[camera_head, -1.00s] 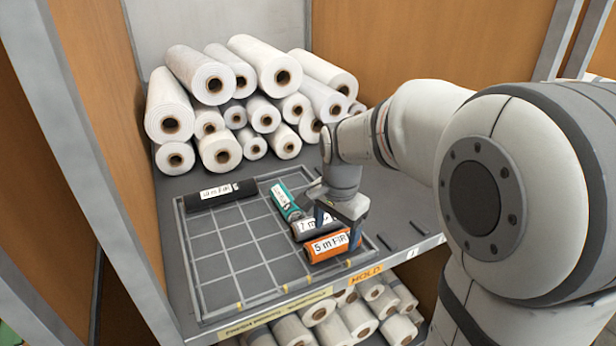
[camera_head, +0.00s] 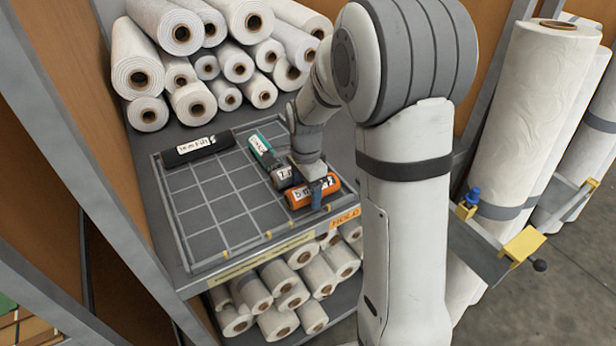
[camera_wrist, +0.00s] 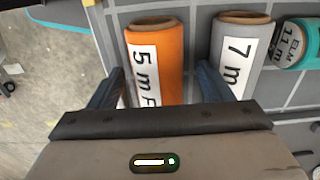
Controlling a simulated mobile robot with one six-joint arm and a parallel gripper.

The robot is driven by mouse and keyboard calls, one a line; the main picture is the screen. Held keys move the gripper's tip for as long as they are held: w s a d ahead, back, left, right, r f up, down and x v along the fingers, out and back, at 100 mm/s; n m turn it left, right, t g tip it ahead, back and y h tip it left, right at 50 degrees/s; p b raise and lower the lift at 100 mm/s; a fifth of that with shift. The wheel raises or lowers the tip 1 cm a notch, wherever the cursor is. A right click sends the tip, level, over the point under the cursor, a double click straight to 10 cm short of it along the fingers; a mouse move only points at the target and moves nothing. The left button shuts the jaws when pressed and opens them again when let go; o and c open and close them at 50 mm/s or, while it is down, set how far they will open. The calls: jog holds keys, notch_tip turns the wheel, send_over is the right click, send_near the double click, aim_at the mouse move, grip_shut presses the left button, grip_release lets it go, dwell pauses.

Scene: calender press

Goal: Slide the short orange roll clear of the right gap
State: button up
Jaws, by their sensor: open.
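The short orange roll (camera_head: 300,198), labelled "5 m", lies near the front right of the gridded tray (camera_head: 181,238). In the wrist view the orange roll (camera_wrist: 172,50) lies between the two fingers of my open gripper (camera_wrist: 158,75), with a gap visible on the left side. My gripper (camera_head: 316,182) hides part of the roll's right end in the head view. A grey roll labelled "7 m" (camera_wrist: 235,45) lies beside it, outside my right finger. A teal roll (camera_head: 260,146) lies behind the grey one. A black roll (camera_head: 196,148) lies at the tray's back left.
White rolls (camera_head: 190,100) are stacked behind the tray, and more (camera_head: 275,280) fill the shelf below. The tray's left and middle squares are bare. Tall white rolls (camera_head: 535,110) stand on the right beside yellow-ended brackets (camera_head: 523,243).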

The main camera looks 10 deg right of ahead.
jog(key=shift+c, duration=0.5)
jog(key=c, duration=1)
jog(key=shift+s+a, duration=0.5)
jog(key=shift+a, duration=1.1)
jog(key=shift+s+a, duration=0.55)
jog(key=shift+a, duration=1)
jog(key=shift+s+a, duration=0.5)
jog(key=shift+a, duration=1.1)
jog(key=shift+s+a, duration=0.3)
jog(key=shift+a, duration=0.65)
jog(key=shift+s+a, duration=0.35)
jog(key=shift+a, duration=0.6)
jog(key=shift+s+a, duration=0.3)
jog(key=shift+a, duration=0.65)
jog(key=o, duration=1.1)
jog(key=shift+r, duration=0.15)
